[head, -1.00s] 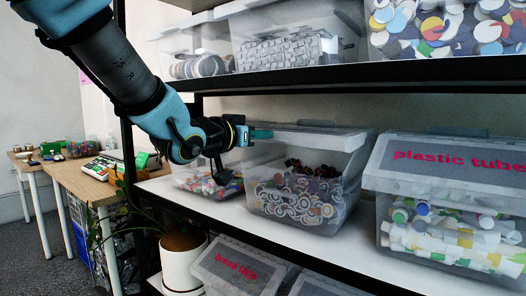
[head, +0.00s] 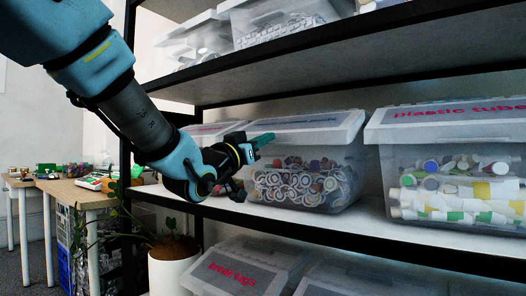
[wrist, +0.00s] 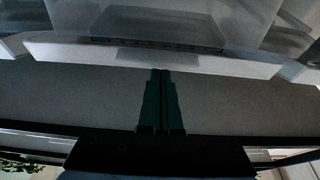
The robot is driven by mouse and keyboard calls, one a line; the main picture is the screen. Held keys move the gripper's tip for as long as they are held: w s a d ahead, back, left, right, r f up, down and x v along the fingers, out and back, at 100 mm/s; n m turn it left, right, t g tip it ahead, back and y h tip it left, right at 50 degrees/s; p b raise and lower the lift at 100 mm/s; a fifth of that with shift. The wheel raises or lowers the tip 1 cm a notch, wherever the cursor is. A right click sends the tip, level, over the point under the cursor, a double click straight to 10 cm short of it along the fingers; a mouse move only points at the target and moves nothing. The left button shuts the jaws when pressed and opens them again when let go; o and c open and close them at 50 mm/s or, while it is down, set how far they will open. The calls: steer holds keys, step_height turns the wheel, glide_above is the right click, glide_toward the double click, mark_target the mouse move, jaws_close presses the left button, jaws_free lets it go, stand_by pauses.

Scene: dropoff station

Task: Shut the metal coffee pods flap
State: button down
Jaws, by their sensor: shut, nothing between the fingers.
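The metal coffee pods bin (head: 285,183) is the clear middle bin on the white shelf, filled with round pods. Its flap (head: 318,121) bears a faint label too small to read. The flap now slopes down over the front opening, its pale rim close to the bin wall; I cannot tell whether it is fully flush. My gripper (head: 266,140) is shut and empty, just in front of the flap's left lower edge. In the wrist view the closed green fingers (wrist: 160,72) point at a pale rim (wrist: 215,62); contact is unclear.
The plastic tubes bin (head: 445,185) stands to the right with its flap down. Another bin is partly hidden behind my arm. An upper shelf (head: 350,45) hangs above. A lower bin (head: 235,270) and a potted plant (head: 172,265) are below.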

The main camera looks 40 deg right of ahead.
steer(key=shift+d+f+b, duration=0.15)
steer(key=shift+f+b, duration=0.35)
steer(key=shift+b, duration=0.1)
stand_by(0.3)
